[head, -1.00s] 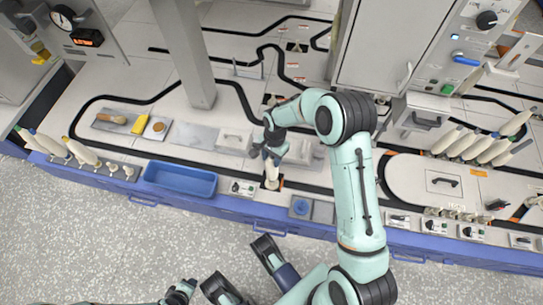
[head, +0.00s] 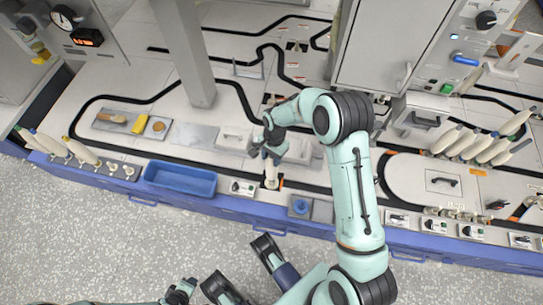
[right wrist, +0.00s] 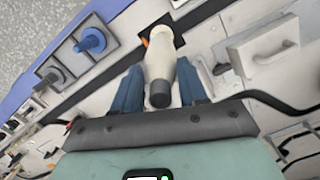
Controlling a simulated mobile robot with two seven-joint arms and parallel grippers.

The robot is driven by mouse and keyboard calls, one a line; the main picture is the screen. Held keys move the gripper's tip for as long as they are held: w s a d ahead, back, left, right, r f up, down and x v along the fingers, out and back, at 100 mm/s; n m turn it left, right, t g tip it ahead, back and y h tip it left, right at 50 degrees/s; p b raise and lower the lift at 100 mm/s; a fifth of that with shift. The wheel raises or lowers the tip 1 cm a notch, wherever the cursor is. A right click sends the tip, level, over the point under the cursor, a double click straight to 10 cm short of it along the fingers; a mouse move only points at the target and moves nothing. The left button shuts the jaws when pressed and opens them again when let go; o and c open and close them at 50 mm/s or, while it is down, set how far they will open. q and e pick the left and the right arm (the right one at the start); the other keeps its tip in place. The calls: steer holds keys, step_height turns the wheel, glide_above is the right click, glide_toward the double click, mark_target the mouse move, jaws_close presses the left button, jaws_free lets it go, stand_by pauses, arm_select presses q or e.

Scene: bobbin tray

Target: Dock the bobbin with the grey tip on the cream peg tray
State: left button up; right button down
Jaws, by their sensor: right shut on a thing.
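My right gripper (head: 272,156) is shut on an upright cream bobbin (head: 271,174) near the front of the bench. In the right wrist view the bobbin (right wrist: 160,60) stands between the blue fingers, its grey tip (right wrist: 160,94) towards the camera. Its lower end is over a dark square patch; I cannot tell whether it touches. At the left, cream bobbins with coloured tips (head: 80,151) stand beside several bare pegs (head: 111,168). I cannot make out for certain which holder is the cream peg tray. My left arm's end (head: 180,291) is at the bottom edge, its jaws unclear.
A blue bin (head: 180,180) and a switch box (head: 243,188) lie left of the bobbin. A blue round piece on a grey plate (head: 300,207) is to its right. A grey column (head: 197,85) and a large cabinet (head: 390,45) rise behind. A rack holds several bobbins (head: 480,146) at the right.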

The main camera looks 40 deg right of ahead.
arm_select(q)
steer(key=shift+f+b, duration=0.35)
steer(key=shift+f, duration=0.05)
arm_select(e)
steer(key=shift+f, duration=0.6)
steer(key=c, duration=0.9)
jaws_free()
steer(key=shift+r, duration=0.15)
steer(key=shift+d+r+p, duration=0.15)
steer(key=shift+r+p, duration=0.85)
steer(key=shift+r, duration=0.5)
steer(key=shift+w+d+r+p, duration=0.15)
steer(key=shift+r+p, duration=0.5)
steer(key=shift+r, duration=0.35)
steer(key=shift+s+d+r+p, duration=0.1)
steer(key=shift+r+p, duration=0.5)
steer(key=shift+r, duration=0.4)
arm_select(q)
steer(key=s+d+r+g+h+p, duration=0.1)
steer(key=s+d+r, duration=0.3)
steer(key=s+r, duration=0.4)
steer(key=shift+d+r+m+g+p, duration=0.25)
steer(key=shift+d+m+g+p, duration=0.15)
steer(key=shift+g+p, duration=0.4)
arm_select(e)
steer(key=shift+w+d+r, duration=0.1)
steer(key=shift+d+r, duration=0.05)
steer(key=shift+r, duration=0.8)
steer(key=shift+d+r, duration=0.1)
steer(key=shift+r, duration=0.8)
